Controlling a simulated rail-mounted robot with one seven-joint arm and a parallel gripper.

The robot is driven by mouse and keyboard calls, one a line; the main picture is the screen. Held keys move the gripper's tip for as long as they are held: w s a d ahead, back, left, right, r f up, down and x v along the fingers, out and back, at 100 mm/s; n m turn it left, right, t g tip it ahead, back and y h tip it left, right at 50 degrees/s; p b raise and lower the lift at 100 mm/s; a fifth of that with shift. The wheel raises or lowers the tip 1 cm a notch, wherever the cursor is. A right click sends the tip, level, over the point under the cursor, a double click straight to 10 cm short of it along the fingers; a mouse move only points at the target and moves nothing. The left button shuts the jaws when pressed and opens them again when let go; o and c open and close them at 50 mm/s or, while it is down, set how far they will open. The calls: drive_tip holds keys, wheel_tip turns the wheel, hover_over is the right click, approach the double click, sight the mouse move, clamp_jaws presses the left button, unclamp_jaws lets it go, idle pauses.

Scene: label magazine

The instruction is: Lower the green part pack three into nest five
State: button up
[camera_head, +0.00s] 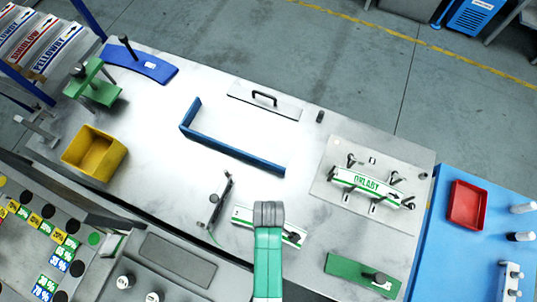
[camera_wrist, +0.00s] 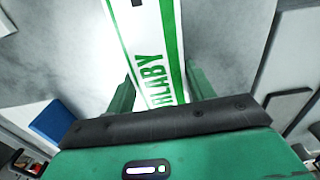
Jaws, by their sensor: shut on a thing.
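My gripper (camera_wrist: 158,78) is shut on a long white pack (camera_wrist: 145,40) with green edge stripes and green lettering ending in "RLABY". The pack runs away from the fingers, out of the top of the wrist view. In the head view, my arm covers the grip; a white and green piece (camera_head: 243,216), seemingly this pack, shows on both sides of it. I cannot tell whether it touches the table. A similar pack marked "ORLABY" (camera_head: 368,184) lies in a grey plate with several dark clamps (camera_head: 330,165). No nest number is readable.
A blue angled rail (camera_head: 235,150) and a handled plate (camera_head: 262,100) lie behind. A green plate with a dark knob (camera_head: 350,271) is at front right. A yellow bin (camera_head: 95,152) and a green clamp stand (camera_head: 95,88) are left. A red tray (camera_head: 467,204) is right.

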drive_tip(key=shift+r, duration=0.1)
drive_tip(key=shift+r, duration=0.3)
drive_tip(key=r, duration=0.2)
drive_tip(key=shift+s+a+r, duration=0.1)
drive_tip(key=shift+s+r, duration=0.25)
drive_tip(key=shift+r, duration=0.05)
drive_tip(key=s+a+r+b, duration=0.1)
drive_tip(key=s+a, duration=0.2)
drive_tip(key=s, duration=1.2)
drive_tip(key=shift+r, duration=0.2)
